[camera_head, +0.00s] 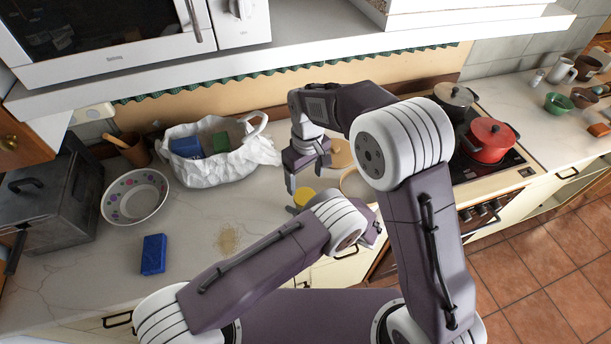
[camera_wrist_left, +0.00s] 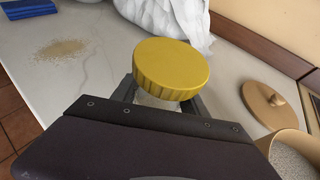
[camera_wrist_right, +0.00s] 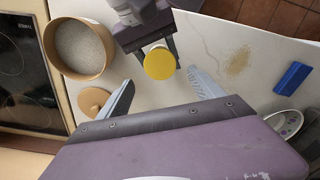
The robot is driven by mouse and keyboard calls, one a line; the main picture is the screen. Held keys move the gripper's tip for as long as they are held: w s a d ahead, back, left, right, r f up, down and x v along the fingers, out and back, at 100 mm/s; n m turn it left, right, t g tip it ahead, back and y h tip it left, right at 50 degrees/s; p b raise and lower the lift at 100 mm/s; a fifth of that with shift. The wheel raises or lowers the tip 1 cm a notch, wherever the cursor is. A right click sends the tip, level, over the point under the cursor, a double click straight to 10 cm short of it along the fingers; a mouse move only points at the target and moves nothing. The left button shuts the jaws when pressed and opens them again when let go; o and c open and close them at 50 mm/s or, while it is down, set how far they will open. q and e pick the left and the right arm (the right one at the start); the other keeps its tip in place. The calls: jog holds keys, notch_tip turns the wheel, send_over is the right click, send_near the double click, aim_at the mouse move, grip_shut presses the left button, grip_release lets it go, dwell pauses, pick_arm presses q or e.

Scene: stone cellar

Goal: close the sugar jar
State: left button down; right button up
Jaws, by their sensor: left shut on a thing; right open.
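A jar with a ribbed yellow lid (camera_wrist_left: 172,68) is in my left gripper (camera_wrist_left: 160,98). The lid sits on top, and a little of the pale body shows below it. The yellow lid also shows in the head view (camera_head: 304,197) and the right wrist view (camera_wrist_right: 160,63). My right gripper (camera_wrist_right: 160,90) is open and empty, above and beside the yellow lid; it shows in the head view (camera_head: 306,168). A tan round canister (camera_wrist_right: 104,62) stands open with pale grains inside. A tan knobbed lid (camera_wrist_right: 91,102) lies beside it. I cannot tell which container is the sugar jar.
A white bag (camera_head: 230,165) with blue and green packs stands behind. A speckled bowl (camera_head: 135,215), a blue block (camera_head: 153,254) and spilled grains (camera_head: 228,238) are on the left counter. A stove with a red pot (camera_head: 488,140) is at right. My arms hide part of the counter.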

aim_at(304, 196)
notch_tip(304, 196, down, 8)
jog(key=shift+a+r, duration=0.1)
jog(key=shift+r, duration=0.05)
dwell(0.3)
jog(key=c, duration=1.5)
jog(key=m, duration=0.5)
jog(key=shift+m, duration=0.3)
jog(key=m, duration=0.4)
